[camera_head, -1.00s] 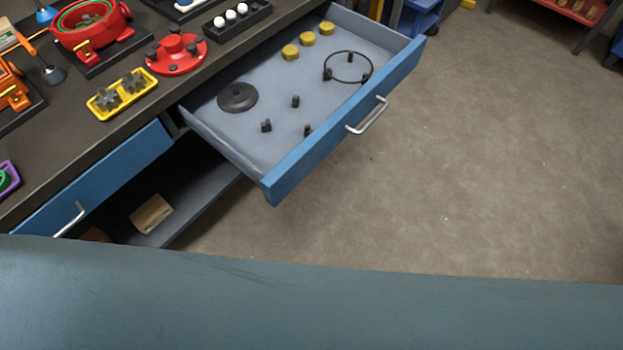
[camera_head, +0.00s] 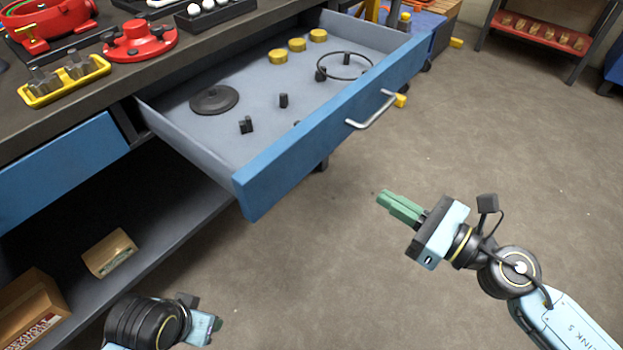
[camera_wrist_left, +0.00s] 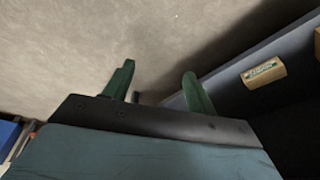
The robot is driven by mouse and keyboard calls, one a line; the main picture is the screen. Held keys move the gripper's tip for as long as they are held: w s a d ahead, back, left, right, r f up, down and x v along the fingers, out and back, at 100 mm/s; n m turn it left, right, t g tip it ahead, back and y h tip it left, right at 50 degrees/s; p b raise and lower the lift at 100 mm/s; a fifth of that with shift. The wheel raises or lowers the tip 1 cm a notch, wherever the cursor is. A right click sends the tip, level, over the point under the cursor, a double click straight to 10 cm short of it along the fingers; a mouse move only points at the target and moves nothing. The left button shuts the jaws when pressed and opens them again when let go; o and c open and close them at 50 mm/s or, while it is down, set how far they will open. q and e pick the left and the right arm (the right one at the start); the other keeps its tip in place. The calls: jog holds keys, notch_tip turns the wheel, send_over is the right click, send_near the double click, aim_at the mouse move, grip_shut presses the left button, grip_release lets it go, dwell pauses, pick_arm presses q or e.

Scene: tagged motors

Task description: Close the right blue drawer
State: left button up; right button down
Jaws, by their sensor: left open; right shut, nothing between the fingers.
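The right blue drawer (camera_head: 335,120) is pulled out from the workbench, with a silver bar handle (camera_head: 371,112) on its front. Inside are yellow round parts, a dark disc, a black ring and small black pegs. My right gripper (camera_head: 392,205) is shut and empty, in front of the drawer and apart from it, below and right of the handle. My left gripper (camera_head: 217,324) shows partly at the bottom of the head view, low in front of the bench. In the left wrist view its two green fingers (camera_wrist_left: 158,85) are spread with nothing between them.
A second blue drawer front (camera_head: 60,165) is at the left. Cardboard boxes (camera_head: 109,253) lie on the shelf below. Red and yellow motor parts stand on the dark benchtop (camera_head: 150,75). The floor (camera_head: 480,130) right of the drawer is clear.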

jog(key=n, duration=0.1)
jog(key=p, duration=0.3)
send_near(309, 157)
jog(key=x, duration=0.5)
jog(key=shift+w+a, duration=0.1)
jog(key=shift+w, duration=0.1)
pick_arm(q)
notch_tip(309, 157, down, 6)
jog(key=a, duration=0.2)
jog(key=shift+a, duration=0.15)
pick_arm(e)
jog(key=shift+x, duration=0.75)
